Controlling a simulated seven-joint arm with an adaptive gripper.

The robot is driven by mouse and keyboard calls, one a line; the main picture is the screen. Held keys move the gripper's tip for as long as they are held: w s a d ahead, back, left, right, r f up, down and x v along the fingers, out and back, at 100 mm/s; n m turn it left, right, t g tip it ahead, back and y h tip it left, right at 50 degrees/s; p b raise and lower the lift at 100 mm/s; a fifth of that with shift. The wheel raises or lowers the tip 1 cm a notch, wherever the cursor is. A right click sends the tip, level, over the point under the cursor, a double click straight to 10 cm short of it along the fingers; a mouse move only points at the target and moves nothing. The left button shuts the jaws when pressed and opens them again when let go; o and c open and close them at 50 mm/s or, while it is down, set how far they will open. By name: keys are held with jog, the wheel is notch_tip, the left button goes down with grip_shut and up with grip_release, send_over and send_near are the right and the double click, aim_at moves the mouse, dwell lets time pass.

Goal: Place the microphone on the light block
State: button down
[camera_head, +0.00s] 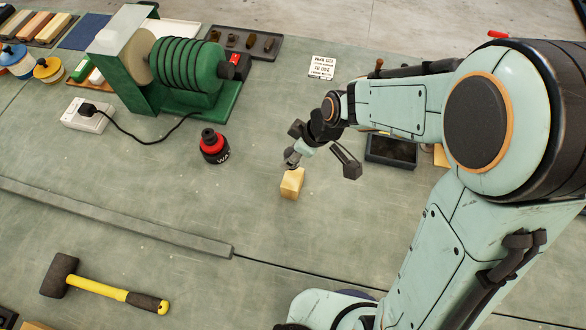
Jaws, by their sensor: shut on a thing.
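The light block (291,184) is a small pale wooden block standing on the green bench near the middle of the view. My gripper (308,147) is just above and slightly to the right of it, at the end of my arm. It is shut on a small greyish thing, which seems to be the microphone (292,158). The microphone's lower end is close to the top of the block; whether they touch I cannot tell. The gripper's dark links spread to both sides and hide part of the microphone.
A black and red bottle (212,148) stands left of the block. A green drum machine (185,75) is behind it, with a white power strip (86,116). A dark tray (391,151) lies to the right, partly behind my arm. A mallet (105,288) lies front left.

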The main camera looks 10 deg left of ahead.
aim_at(298, 166)
notch_tip(298, 166, down, 6)
jog(key=shift+w+f, duration=0.1)
jog(key=shift+f, duration=0.15)
jog(key=shift+f, duration=0.15)
jog(key=c, duration=0.8)
grip_release()
jog(key=shift+o, duration=0.2)
jog(key=v, duration=1.2)
jog(key=s+d+r+m+g+h, duration=0.1)
jog(key=s+d+r+m+h, duration=0.2)
jog(key=s+d+r+m, duration=0.3)
jog(key=s+d+m, duration=0.5)
jog(key=s+m, duration=0.3)
jog(key=s, duration=0.1)
jog(key=shift+d+m+h, duration=0.3)
jog(key=shift+d+h, duration=0.05)
jog(key=shift+h, duration=0.05)
